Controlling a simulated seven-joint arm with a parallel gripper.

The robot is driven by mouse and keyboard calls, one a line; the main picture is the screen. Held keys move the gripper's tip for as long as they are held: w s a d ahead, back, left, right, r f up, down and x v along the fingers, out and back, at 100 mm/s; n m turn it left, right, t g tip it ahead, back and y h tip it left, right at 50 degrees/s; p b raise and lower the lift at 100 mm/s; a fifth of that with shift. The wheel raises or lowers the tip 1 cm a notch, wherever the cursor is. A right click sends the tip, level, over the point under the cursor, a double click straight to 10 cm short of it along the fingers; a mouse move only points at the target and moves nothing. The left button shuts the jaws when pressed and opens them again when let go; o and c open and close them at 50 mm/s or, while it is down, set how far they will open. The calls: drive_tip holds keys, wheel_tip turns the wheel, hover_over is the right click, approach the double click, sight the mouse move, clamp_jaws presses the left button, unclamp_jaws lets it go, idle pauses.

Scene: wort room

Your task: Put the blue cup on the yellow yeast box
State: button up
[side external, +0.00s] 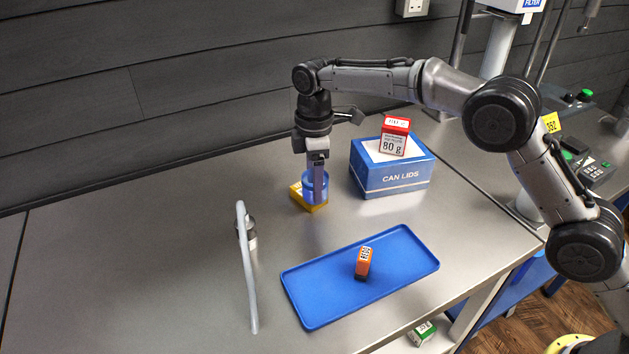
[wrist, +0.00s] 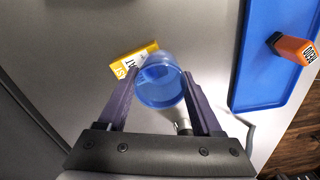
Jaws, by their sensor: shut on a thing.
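The blue cup (wrist: 160,84) is translucent and sits between the fingers of my gripper (wrist: 161,98) in the wrist view. My gripper is shut on it. In the side external view the cup (side external: 315,182) is under my gripper (side external: 316,178), at the yellow yeast box (side external: 314,207). The yellow yeast box (wrist: 128,66) lies on the worktop and is partly hidden by the cup in both views. The cup overlaps the box in the side view; I cannot tell whether it touches it.
A blue can lids box (side external: 391,178) with a red and white 80 g packet (side external: 394,137) on top stands right of my gripper. A blue tray (side external: 319,301) holds an orange item (side external: 363,262). The left worktop is clear.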

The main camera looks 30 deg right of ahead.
drive_tip(key=shift+f, duration=0.25)
drive_tip(key=o, duration=1.4)
drive_tip(key=shift+f, duration=0.1)
drive_tip(key=shift+r, duration=6.15)
